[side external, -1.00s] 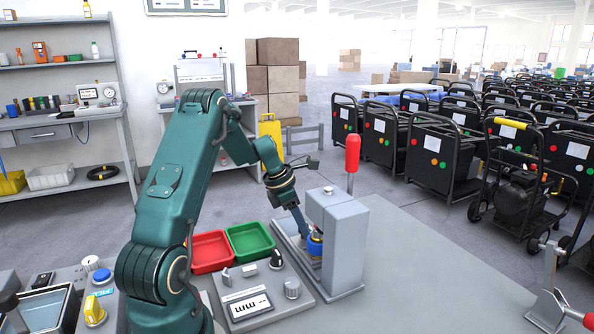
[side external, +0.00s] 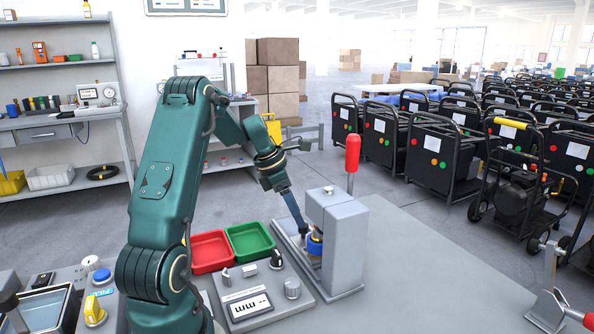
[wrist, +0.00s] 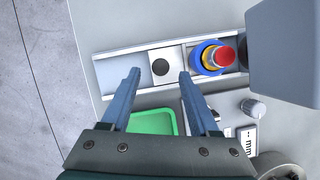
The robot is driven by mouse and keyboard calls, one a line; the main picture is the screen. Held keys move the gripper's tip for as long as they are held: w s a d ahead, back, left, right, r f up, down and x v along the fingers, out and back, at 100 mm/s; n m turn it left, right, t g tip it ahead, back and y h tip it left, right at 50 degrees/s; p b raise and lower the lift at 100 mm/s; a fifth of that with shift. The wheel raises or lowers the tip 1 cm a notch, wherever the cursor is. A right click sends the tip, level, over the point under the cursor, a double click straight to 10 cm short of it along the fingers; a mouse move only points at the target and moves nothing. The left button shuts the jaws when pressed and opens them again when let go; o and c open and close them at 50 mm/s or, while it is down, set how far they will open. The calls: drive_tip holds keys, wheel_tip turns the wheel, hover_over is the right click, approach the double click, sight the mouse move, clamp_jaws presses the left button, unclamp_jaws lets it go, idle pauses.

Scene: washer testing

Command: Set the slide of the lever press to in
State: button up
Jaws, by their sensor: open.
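The lever press (side external: 345,245) is a grey column with a red-topped lever (side external: 352,155) standing up. Its slide (wrist: 173,57) lies in a pale rail (wrist: 118,68) and carries a dark round knob (wrist: 160,67). A blue round seat (wrist: 198,50) with a yellow ring and a red part is on the slide, beside the press head (wrist: 285,50); the seat also shows in the side view (side external: 315,246). My gripper (wrist: 160,74) is open, its two fingers pointing down on either side of the knob in the wrist view. I cannot tell whether they touch it.
A red tray (side external: 210,252) and a green tray (side external: 250,242) stand left of the press. A control box with display (side external: 250,305) and knobs is in front of it. The bench top right of the press is clear up to another lever device (side external: 550,300).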

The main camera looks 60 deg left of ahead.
drive_tip(key=shift+s+r, duration=0.1)
drive_tip(key=shift+r, duration=0.15)
